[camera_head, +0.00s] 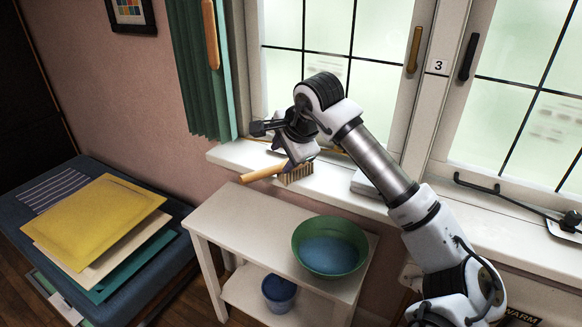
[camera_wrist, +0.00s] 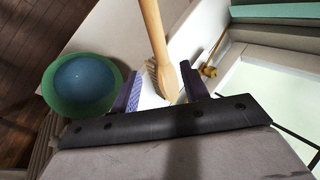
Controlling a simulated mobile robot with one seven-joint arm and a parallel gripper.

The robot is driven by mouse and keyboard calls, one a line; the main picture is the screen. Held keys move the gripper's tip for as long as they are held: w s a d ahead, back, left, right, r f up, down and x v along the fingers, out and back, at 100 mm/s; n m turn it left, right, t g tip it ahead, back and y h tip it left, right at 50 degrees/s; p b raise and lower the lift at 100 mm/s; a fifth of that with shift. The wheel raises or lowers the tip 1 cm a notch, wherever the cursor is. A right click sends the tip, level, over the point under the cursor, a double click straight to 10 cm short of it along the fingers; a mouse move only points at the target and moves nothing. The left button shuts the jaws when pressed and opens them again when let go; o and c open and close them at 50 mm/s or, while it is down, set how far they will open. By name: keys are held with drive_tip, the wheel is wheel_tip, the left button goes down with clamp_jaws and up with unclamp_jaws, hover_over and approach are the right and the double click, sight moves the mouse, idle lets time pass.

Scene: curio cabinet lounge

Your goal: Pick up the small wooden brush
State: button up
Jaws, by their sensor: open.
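A wooden brush (camera_head: 262,174) with a pale handle and tan bristles shows at the white windowsill, its handle pointing left over the sill's front edge. In the wrist view the brush (camera_wrist: 155,38) runs from the top edge down to between my fingers, bristles partly visible beside its head. My gripper (camera_head: 287,160) is right above the brush head in the head view. In the wrist view my gripper (camera_wrist: 163,90) is open, one finger on each side of the brush head. I cannot tell whether either finger touches it.
A white side table (camera_head: 225,212) below holds a green bowl (camera_head: 330,247), with a blue pot (camera_head: 278,291) on its lower shelf. A small wooden-looking item (camera_wrist: 208,71) lies farther along the sill. A yellow folder (camera_head: 95,220) tops a stack at left; windows stand behind.

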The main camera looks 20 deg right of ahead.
sight(274, 169)
drive_tip(key=p+x, duration=0.2)
drive_tip(key=x, duration=0.7)
drive_tip(key=shift+w+a, duration=0.1)
drive_tip(key=shift+a, duration=0.05)
drive_tip(key=shift+c, duration=0.2)
clamp_jaws()
